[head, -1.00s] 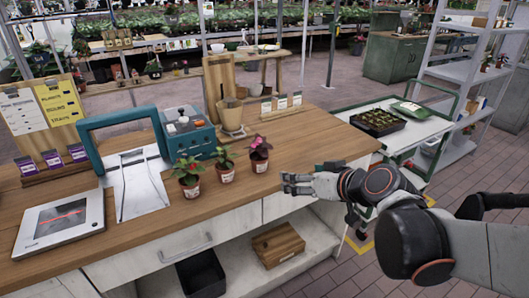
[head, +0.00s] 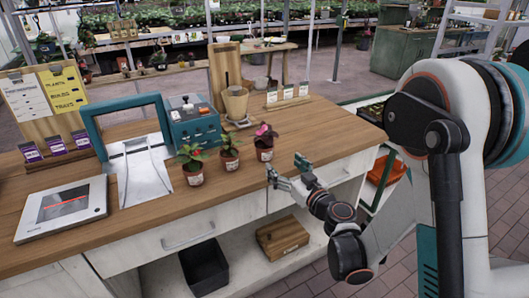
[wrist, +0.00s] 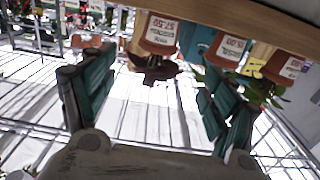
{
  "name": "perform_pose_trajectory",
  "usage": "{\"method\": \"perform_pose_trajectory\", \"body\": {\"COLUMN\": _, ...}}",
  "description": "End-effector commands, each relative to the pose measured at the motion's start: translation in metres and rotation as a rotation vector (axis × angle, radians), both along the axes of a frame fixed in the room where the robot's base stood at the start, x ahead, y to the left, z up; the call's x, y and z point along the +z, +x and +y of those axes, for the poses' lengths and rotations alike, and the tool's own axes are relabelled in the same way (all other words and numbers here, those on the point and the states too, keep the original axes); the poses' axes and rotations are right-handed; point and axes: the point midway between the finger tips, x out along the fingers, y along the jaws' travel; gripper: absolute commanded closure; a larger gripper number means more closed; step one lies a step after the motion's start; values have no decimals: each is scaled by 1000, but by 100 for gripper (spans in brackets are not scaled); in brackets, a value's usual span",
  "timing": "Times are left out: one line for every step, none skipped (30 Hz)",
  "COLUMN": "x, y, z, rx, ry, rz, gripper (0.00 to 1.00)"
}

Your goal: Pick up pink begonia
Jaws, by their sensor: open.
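The pink begonia (head: 265,132) stands upright in a small labelled terracotta pot (head: 264,153), rightmost of three potted plants near the counter's front edge. My gripper (head: 286,168) is open and empty, just right of and in front of it, apart from the pot. In the wrist view, the picture is upside down. The begonia's dark leaves (wrist: 155,67) and its pot (wrist: 160,32) show at the top, beyond the gap between my two teal-padded fingers (wrist: 152,95). Its pink flowers are hard to make out there.
Two green-leaved potted plants (head: 228,160) (head: 191,170) stand close to the begonia's left. The wooden counter (head: 325,125) is clear to the right. A black bin (head: 204,266) and a wooden box (head: 282,238) sit on the shelf below.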

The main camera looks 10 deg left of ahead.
Motion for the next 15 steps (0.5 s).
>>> {"method": "perform_pose_trajectory", "body": {"x": 1, "y": 3, "z": 2, "rx": 0, "ry": 0, "rz": -1, "gripper": 21}}
{"method": "perform_pose_trajectory", "body": {"x": 1, "y": 5, "z": 4, "rx": 0, "ry": 0, "rz": -2, "gripper": 21}}
{"method": "perform_pose_trajectory", "body": {"x": 2, "y": 8, "z": 6, "rx": 1, "ry": 0, "rz": -2, "gripper": 21}}
{"method": "perform_pose_trajectory", "body": {"x": 3, "y": 11, "z": 8, "rx": 1, "ry": 1, "rz": -3, "gripper": 21}}
{"method": "perform_pose_trajectory", "body": {"x": 3, "y": 14, "z": 11, "rx": 1, "ry": 1, "rz": -3, "gripper": 21}}
{"method": "perform_pose_trajectory", "body": {"x": 3, "y": 19, "z": 14, "rx": 1, "ry": 1, "rz": -3, "gripper": 21}}
{"method": "perform_pose_trajectory", "body": {"x": 3, "y": 22, "z": 17, "rx": 0, "ry": 1, "rz": -4, "gripper": 21}}
{"method": "perform_pose_trajectory", "body": {"x": 2, "y": 27, "z": 20, "rx": 1, "ry": 1, "rz": -4, "gripper": 21}}
{"method": "perform_pose_trajectory", "body": {"x": 2, "y": 34, "z": 25, "rx": 1, "ry": 1, "rz": -4, "gripper": 21}}
{"method": "perform_pose_trajectory", "body": {"x": 2, "y": 39, "z": 28, "rx": 1, "ry": 1, "rz": -4, "gripper": 21}}
{"method": "perform_pose_trajectory", "body": {"x": 1, "y": 43, "z": 31, "rx": 1, "ry": 1, "rz": -3, "gripper": 21}}
{"method": "perform_pose_trajectory", "body": {"x": 1, "y": 49, "z": 35, "rx": 1, "ry": 1, "rz": -3, "gripper": 21}}
{"method": "perform_pose_trajectory", "body": {"x": -1, "y": 53, "z": 38, "rx": 0, "ry": 1, "rz": -3, "gripper": 21}}
{"method": "perform_pose_trajectory", "body": {"x": -2, "y": 56, "z": 40, "rx": 0, "ry": 1, "rz": -3, "gripper": 21}}
{"method": "perform_pose_trajectory", "body": {"x": -2, "y": 60, "z": 42, "rx": 0, "ry": 1, "rz": -3, "gripper": 21}}
